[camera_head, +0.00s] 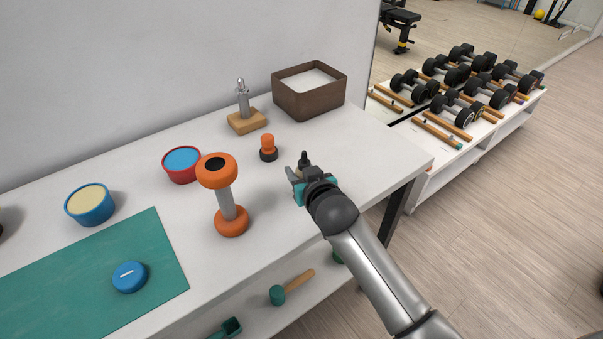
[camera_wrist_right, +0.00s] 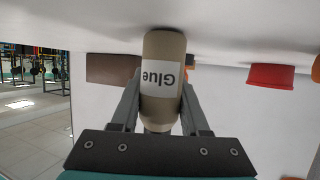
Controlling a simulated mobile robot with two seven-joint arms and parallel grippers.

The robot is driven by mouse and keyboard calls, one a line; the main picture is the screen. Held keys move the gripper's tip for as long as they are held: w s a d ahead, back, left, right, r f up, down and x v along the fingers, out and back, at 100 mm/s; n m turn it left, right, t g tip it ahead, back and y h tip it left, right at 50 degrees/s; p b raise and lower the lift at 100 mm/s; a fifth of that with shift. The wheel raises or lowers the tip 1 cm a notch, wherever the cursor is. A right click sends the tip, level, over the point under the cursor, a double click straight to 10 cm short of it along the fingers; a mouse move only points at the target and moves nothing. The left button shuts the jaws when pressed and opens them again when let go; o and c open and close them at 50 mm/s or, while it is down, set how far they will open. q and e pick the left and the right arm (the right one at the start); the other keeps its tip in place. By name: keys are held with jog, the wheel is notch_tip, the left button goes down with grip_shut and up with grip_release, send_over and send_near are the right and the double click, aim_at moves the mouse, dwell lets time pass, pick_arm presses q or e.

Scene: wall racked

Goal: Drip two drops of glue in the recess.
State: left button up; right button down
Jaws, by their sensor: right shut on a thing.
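My right gripper (camera_head: 301,174) is shut on the glue bottle near the right end of the white table. The bottle's dark tip (camera_head: 305,157) points up above the fingers in the head view. In the right wrist view the brown glue bottle (camera_wrist_right: 162,85) has a white "Glue" label, appearing upside down, between the two fingers. I cannot tell whether its base touches the table. An orange spool-shaped piece (camera_head: 228,206) stands left of the gripper, with a dark round opening in its top. A blue disc (camera_head: 130,283) with a pale slot-like mark lies on the green mat (camera_head: 65,291). My left gripper is out of view.
On the table (camera_head: 306,216) are a blue tub (camera_head: 91,212), a red tub (camera_head: 183,173), a small orange-black piece (camera_head: 268,150), a wooden stand (camera_head: 247,124) and a brown box (camera_head: 313,105). A mallet (camera_head: 291,288) lies on the lower shelf. A dumbbell rack stands right.

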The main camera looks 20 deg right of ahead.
pick_arm(q)
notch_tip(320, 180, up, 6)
jog(key=p, duration=0.5)
jog(key=shift+p, duration=0.4)
pick_arm(e)
notch_tip(320, 180, up, 20)
jog(key=shift+f, duration=0.1)
